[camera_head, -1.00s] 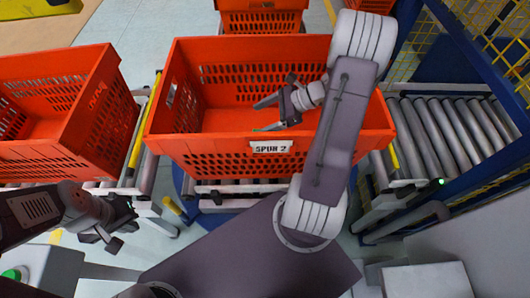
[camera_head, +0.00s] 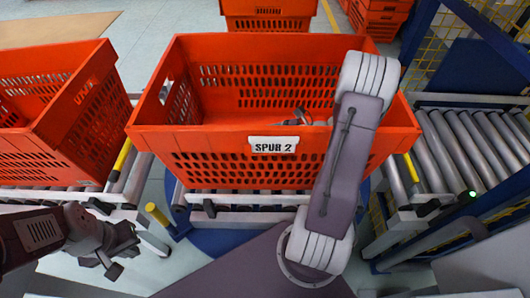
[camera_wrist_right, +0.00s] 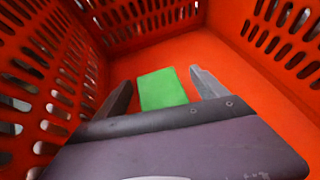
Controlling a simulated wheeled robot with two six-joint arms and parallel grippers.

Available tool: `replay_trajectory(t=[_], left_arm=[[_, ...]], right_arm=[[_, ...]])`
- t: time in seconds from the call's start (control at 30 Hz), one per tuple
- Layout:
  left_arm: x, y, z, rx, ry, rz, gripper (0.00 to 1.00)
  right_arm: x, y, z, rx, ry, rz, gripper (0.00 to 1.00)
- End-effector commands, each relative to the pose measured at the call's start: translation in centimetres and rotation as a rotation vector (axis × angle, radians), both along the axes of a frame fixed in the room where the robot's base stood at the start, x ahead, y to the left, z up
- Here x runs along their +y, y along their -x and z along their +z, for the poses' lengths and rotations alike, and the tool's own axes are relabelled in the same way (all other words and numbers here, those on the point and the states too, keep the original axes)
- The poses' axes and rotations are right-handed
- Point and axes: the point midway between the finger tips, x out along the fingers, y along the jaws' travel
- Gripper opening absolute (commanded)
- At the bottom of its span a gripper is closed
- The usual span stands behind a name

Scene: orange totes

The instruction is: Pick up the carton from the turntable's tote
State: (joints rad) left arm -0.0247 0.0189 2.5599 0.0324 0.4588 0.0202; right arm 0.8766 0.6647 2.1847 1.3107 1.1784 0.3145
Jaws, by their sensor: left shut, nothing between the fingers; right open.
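The turntable's tote (camera_head: 170,139) is orange, carries a "SPUR 2" label and stands in the middle of the head view. In the right wrist view a plain green block, which I take to be the carton (camera_wrist_right: 162,90), lies on the tote's floor. My right gripper (camera_wrist_right: 160,79) is open inside the tote, with one finger on each side of the green block in the picture; I cannot tell whether they touch it. In the head view the front wall hides the carton and most of that gripper. My left gripper (camera_head: 123,258) is shut and empty, outside the tote at the lower left.
Another orange tote (camera_head: 75,125) stands on rollers at the left. A roller conveyor (camera_head: 455,150) runs off to the right beside a blue frame. More orange totes (camera_head: 268,22) stand behind. The tote's walls close in around my right gripper.

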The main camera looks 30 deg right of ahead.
Motion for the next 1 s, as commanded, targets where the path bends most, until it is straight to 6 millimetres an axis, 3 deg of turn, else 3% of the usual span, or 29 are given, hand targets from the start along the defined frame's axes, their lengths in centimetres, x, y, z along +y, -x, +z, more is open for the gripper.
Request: replay_trajectory(t=[0.07, 0.33, 0.6, 0.63, 0.87, 1.0], left_arm=[[0.0, 0.0, -0.8, 0.0, 0.0, 0.0, 0.0], [0.0, 0.0, -0.7, 0.0, 0.0, 0.0, 0.0], [0.0, 0.0, -0.7, 0.0, 0.0, 0.0, 0.0], [0.0, 0.0, -0.7, 0.0, 0.0, 0.0, 0.0], [0.0, 0.0, -0.4, 0.0, 0.0, 0.0, 0.0], [0.0, 0.0, 1.5, 0.0, 0.0, 0.0, 0.0]], right_arm=[[0.7, -0.6, -0.7, 0.0, 0.0, 0.002, 0.82], [0.9, -0.9, -0.6, 0.001, 0.001, 0.0, 0.79], [0.9, -0.8, -0.6, 0.001, 0.001, 0.0, 0.04], [0.9, -0.8, -0.6, 0.001, 0.001, 0.0, 0.0], [0.9, -0.9, -0.3, -0.001, 0.001, 0.0, 0.0], [0.9, -0.9, 2.7, -0.003, 0.003, 0.0, 0.0]])
